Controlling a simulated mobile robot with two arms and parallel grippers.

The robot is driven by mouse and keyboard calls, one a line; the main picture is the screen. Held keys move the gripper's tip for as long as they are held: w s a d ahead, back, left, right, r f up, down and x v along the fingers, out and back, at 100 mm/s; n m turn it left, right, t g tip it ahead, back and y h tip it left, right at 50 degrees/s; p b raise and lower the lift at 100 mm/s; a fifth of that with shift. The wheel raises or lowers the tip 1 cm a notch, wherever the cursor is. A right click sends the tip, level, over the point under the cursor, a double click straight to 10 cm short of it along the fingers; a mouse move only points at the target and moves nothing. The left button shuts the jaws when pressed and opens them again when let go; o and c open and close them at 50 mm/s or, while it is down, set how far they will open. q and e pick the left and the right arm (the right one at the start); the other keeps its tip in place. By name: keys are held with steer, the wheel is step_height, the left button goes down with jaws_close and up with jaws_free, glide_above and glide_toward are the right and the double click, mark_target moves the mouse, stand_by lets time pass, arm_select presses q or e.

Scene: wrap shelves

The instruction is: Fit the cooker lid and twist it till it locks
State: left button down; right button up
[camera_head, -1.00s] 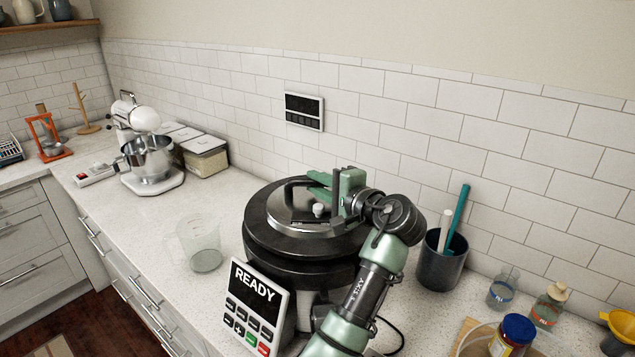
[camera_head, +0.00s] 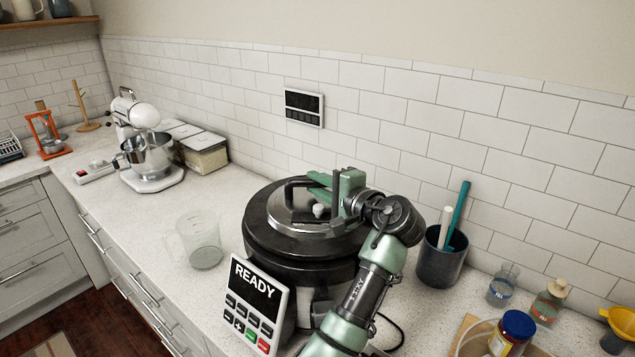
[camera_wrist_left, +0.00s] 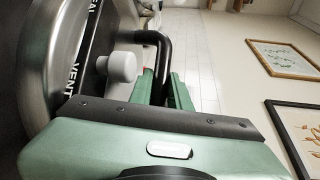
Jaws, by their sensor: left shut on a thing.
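The cooker (camera_head: 300,274) is a dark round pot standing on the counter. Its lid (camera_head: 283,214), metal with a black rim, sits on top and looks level. I cannot tell whether it is locked. A black bar handle (camera_head: 290,187) rises from the lid. My left gripper (camera_head: 321,187) is shut on this handle, its green fingers on either side of it. The left wrist view shows the handle (camera_wrist_left: 150,37) between the fingers (camera_wrist_left: 163,88), beside a pale vent knob (camera_wrist_left: 122,67) and the word VENT. The cooker's panel (camera_head: 254,305) reads READY. My right gripper is out of view.
A clear jug (camera_head: 200,243) stands left of the cooker. A stand mixer (camera_head: 148,155) and containers (camera_head: 203,155) are farther left. A dark utensil pot (camera_head: 440,262), bottles (camera_head: 503,287) and a blue-lidded jar (camera_head: 514,332) stand to the right. The tiled wall is close behind.

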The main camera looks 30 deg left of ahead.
arm_select(q)
steer(key=shift+f, duration=0.35)
stand_by(1.9)
steer(key=shift+p, duration=0.4)
steer(key=shift+s+a+r+m+t+h+p, duration=0.1)
steer(key=shift+m+t+h+p, duration=0.85)
steer(key=shift+m+t+p, duration=0.85)
steer(key=shift+s+r+m+t+h+p, duration=0.1)
steer(key=shift+m+t+h+p, duration=1)
steer(key=shift+p, duration=1.25)
steer(key=shift+t+h, duration=0.25)
steer(key=shift+t, duration=0.35)
steer(key=shift+f+m+t+h, duration=0.1)
steer(key=shift+m+t+h, duration=0.3)
steer(key=shift+m+h, duration=0.2)
